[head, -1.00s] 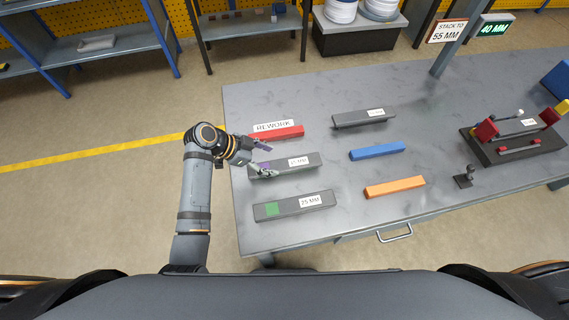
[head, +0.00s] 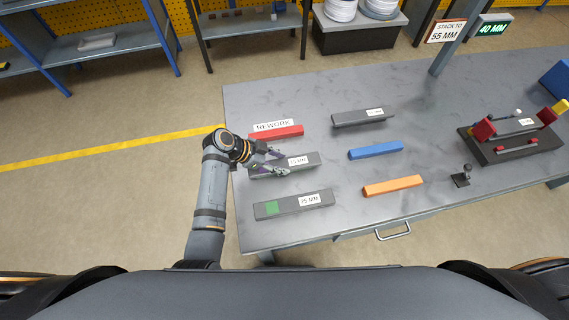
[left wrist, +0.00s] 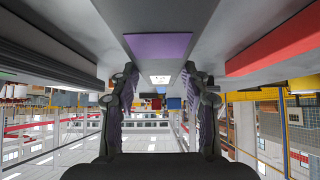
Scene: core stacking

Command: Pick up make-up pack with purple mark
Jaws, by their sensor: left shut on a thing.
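The make-up pack with the purple mark is a grey bar (head: 312,157) with a white label, lying on the left part of the table. My left gripper (head: 279,162) reaches over its left half with one finger on each long side. In the left wrist view the purple mark (left wrist: 158,45) shows on the grey bar, between the fingers of my left gripper (left wrist: 160,85). The gripper is shut on the bar. I cannot tell whether the bar is clear of the table. My right gripper is not in view.
On the grey table (head: 230,110), a red bar (head: 290,132) lies just behind and a green-marked bar (head: 270,209) in front. Another grey bar (head: 350,120), a blue bar (head: 375,152) and an orange bar (head: 392,186) lie rightward. A dark fixture (head: 500,152) stands at right.

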